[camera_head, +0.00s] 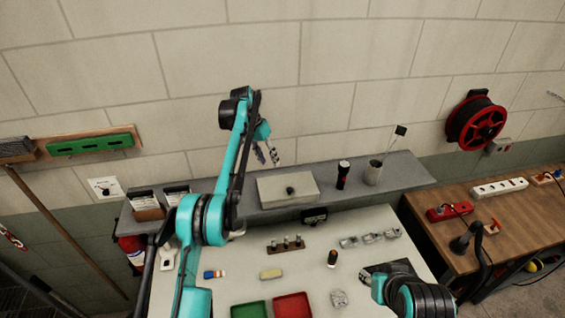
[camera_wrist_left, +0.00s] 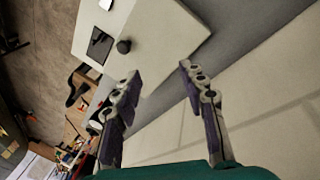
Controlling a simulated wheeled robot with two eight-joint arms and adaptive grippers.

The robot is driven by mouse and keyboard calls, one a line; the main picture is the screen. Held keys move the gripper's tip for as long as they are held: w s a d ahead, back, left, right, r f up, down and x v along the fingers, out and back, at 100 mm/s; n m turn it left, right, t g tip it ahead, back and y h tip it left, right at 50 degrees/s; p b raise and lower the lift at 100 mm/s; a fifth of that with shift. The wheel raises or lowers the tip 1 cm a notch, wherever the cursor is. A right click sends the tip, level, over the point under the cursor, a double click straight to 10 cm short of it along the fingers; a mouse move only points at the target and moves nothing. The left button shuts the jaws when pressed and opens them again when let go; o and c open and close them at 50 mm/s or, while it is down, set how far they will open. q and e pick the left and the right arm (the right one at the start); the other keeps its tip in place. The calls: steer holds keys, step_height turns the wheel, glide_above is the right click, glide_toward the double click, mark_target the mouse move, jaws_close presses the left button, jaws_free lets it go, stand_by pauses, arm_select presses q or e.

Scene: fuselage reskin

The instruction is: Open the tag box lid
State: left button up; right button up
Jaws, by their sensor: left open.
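The tag box, seen as a pale flat box (camera_head: 270,193), sits on the grey wall shelf with its lid down. A round black knob (camera_head: 290,190) stands on the lid. In the left wrist view the pale lid (camera_wrist_left: 168,30) and its knob (camera_wrist_left: 124,46) lie beyond the fingers. My left gripper (camera_head: 267,153) is open and empty, above and behind the box near the wall, apart from the lid. Its two fingers (camera_wrist_left: 160,72) are spread in the left wrist view. My right arm shows at the lower right; its gripper cannot be made out.
On the grey shelf (camera_head: 400,175), a black flashlight (camera_head: 342,175) and a grey cup (camera_head: 373,173) stand right of the box. Card holders (camera_head: 147,205) stand at the left. The white table below holds a red tray (camera_head: 292,306), a green tray (camera_head: 249,310) and small parts.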

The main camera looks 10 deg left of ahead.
arm_select(q)
steer(key=a, duration=0.6)
steer(key=shift+a, duration=0.4)
steer(key=shift+s, duration=0.15)
